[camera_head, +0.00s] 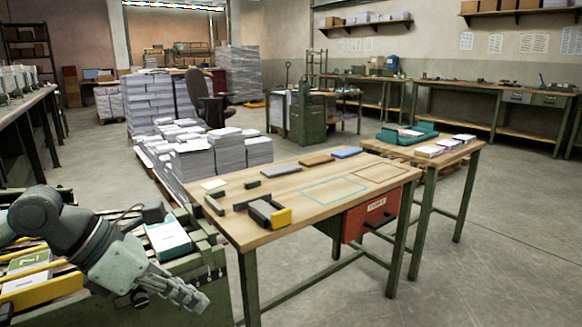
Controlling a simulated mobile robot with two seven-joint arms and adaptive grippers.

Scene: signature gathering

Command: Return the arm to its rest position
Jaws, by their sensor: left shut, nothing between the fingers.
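My left arm comes in from the lower left. My left gripper (181,292) is shut and empty, pointing down and to the right. It is in front of the near left leg of the wooden worktable (290,222), over the right end of a green machine. The gripper holds nothing. My right gripper is not in the picture.
The green machine (210,262) holds a teal-and-white stack (167,240) beside my arm. The worktable carries a yellow-ended black holder (270,213), several small blocks and a red drawer (372,215) below. Paper stacks (222,155) stand behind it.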

